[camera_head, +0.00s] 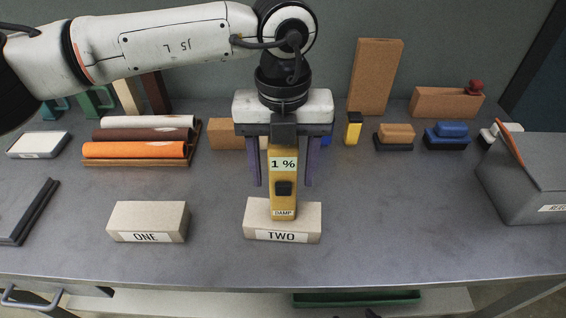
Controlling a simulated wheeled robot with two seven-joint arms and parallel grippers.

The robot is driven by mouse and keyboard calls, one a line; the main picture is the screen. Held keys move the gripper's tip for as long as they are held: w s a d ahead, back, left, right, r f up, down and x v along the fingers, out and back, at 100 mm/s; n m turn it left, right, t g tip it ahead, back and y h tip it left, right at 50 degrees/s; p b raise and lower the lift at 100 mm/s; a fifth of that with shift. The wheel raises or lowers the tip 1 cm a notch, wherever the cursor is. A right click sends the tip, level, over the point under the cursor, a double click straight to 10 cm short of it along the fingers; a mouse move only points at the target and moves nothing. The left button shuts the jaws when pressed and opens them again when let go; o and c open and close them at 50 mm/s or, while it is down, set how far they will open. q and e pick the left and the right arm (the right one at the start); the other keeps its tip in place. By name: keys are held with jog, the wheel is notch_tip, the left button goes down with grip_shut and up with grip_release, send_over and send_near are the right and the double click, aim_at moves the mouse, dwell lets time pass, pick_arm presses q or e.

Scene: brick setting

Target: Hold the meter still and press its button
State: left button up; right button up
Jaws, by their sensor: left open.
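The yellow meter (284,203) stands upright at the block labelled TWO (308,218), its lower end against the block's top and front. Its display reads 1 % and a dark button (284,188) sits below that. A DAMP label is at its bottom. My left gripper (284,178) points down from above, its two purple-grey fingers on either side of the meter with gaps between, so it is open. The upper end of the meter is hidden behind a dark part at the gripper. My right gripper does not show.
A block labelled ONE (170,216) stands to the left. Rolls (135,149) lie on a wooden rack behind it. Small brushes or stamps (394,137) and a tall brick (376,75) stand at the back. A grey box (522,180) is at the right. The front middle is clear.

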pick_arm(q)
jog(key=c, duration=1.3)
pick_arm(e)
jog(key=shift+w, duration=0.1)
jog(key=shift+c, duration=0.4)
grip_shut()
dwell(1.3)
